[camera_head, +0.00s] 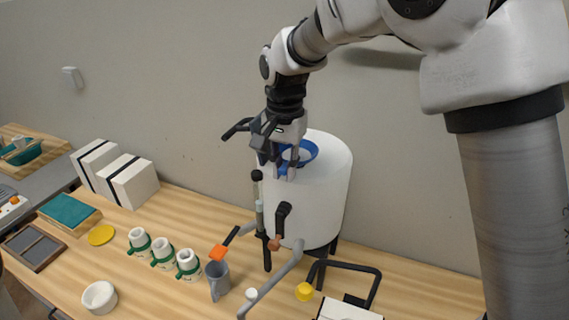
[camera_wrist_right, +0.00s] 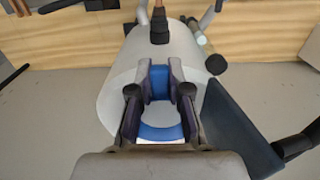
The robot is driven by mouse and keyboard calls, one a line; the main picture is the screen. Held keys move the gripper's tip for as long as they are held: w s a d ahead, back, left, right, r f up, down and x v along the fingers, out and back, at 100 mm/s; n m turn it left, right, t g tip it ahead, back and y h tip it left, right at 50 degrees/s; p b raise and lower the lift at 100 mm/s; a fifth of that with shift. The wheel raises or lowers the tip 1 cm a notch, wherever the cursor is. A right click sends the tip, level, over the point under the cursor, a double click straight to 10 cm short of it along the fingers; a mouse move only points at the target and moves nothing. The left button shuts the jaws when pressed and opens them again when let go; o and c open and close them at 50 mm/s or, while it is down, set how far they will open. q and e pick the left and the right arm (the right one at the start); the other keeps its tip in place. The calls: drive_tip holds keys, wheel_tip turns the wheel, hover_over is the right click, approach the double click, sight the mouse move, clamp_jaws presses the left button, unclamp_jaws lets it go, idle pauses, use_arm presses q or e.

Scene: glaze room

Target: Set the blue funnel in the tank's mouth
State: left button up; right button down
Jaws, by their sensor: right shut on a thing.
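The white tank (camera_head: 325,205) stands on the wooden table against the wall, with a tap low on its front. The blue funnel (camera_head: 306,153) is at the top of the tank. My right gripper (camera_head: 285,170) is shut on the funnel, reaching down from above. In the right wrist view the funnel (camera_wrist_right: 160,131) shows as a blue ring with a blue part between the fingers of the right gripper (camera_wrist_right: 160,75), in front of the white tank (camera_wrist_right: 118,92). The tank's mouth is hidden, so I cannot tell whether the funnel is seated. My left gripper is not in view.
White boxes (camera_head: 128,182) stand farther left. A black frame (camera_head: 352,268) and a yellow knob (camera_head: 304,291) lie in front right.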

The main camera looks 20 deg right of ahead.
idle(0.3)
drive_tip(key=c, duration=1)
unclamp_jaws()
drive_tip(key=shift+c, duration=0.2)
wheel_tip(320, 180, up, 12)
